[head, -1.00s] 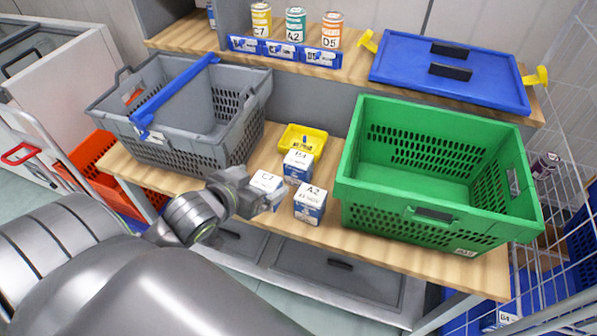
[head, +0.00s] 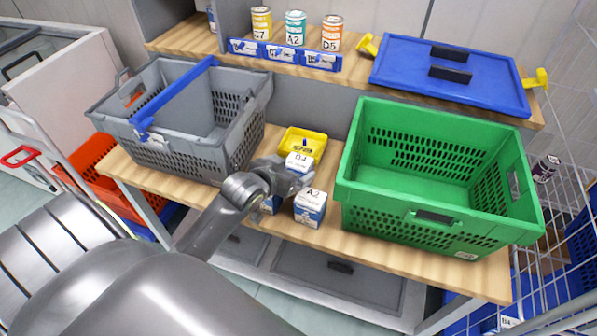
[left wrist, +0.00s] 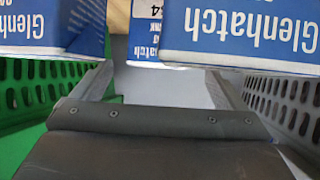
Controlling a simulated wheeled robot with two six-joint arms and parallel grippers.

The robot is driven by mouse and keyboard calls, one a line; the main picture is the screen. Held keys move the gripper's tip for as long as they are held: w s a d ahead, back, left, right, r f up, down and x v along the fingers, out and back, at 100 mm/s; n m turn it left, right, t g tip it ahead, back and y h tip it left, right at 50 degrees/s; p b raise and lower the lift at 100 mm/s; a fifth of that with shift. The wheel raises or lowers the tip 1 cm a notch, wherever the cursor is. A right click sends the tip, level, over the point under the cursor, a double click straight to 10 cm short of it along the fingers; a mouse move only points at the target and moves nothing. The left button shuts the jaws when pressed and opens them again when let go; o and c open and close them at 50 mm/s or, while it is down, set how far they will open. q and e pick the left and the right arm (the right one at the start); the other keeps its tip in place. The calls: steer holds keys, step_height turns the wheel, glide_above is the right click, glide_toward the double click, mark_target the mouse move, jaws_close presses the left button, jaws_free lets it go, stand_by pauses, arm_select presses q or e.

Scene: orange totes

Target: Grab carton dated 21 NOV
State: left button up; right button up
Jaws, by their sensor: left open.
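Three small white-and-blue cartons stand on the wooden bench. The A2 carton (head: 310,208) is right of my left gripper (head: 292,176). The back carton (head: 299,162), which seems marked D4 or B4, is partly hidden behind the gripper. The C7 carton (head: 268,204) is mostly hidden by my arm. The dates are too small to read. In the left wrist view, which is upside down, two Glenhatch cartons fill the upper left (left wrist: 50,28) and upper right (left wrist: 240,35). The back carton (left wrist: 143,40) shows between the open, empty fingers (left wrist: 162,85). My right gripper is not in view.
A green tote (head: 436,216) stands close on the right and a grey tote (head: 185,155) on the left. A small yellow bin (head: 318,140) is behind the cartons. Cans (head: 296,28) and a blue lid (head: 450,75) are on the back shelf.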

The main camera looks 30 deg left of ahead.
mark_target(295, 166)
arm_select(q)
steer(key=shift+x, duration=1.9)
steer(key=shift+f, duration=0.1)
steer(key=shift+c, duration=0.2)
